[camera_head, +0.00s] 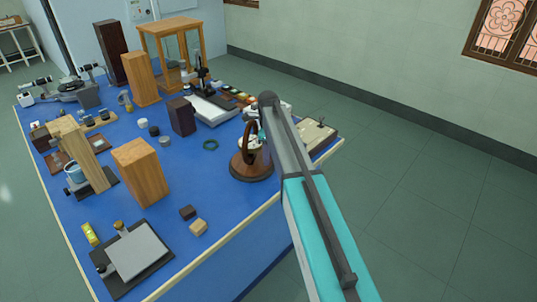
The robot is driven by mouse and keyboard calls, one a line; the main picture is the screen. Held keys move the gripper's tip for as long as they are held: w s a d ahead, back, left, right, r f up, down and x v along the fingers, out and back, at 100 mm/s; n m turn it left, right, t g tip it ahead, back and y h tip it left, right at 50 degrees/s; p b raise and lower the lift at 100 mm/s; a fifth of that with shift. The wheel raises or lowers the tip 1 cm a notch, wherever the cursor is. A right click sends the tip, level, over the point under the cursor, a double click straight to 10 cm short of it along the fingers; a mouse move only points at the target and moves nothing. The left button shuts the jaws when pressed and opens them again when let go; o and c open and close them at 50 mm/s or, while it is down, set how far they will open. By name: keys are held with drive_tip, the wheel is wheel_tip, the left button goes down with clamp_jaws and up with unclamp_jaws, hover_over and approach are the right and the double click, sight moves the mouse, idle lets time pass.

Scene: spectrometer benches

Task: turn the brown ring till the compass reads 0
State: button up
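The brown ring (248,142) stands upright on a round brown wooden base (250,172) near the right edge of the blue bench. A pale disc, seemingly the compass (243,143), shows inside the ring. Its needle and reading are too small to make out. My arm comes in from the lower right and ends above and right of the ring. My gripper (263,138) shows only as a small teal and grey part close to the ring's right side. Its fingers are mostly hidden, and I cannot tell whether they touch the ring.
A dark block (181,117) and a wooden block (140,171) stand farther left. A pale board (317,136) lies behind my arm at right. The blue bench (225,205) is clear in front of the base.

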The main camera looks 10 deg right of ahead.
drive_tip(key=shift+f, duration=0.1)
drive_tip(key=shift+c, duration=0.2)
clamp_jaws()
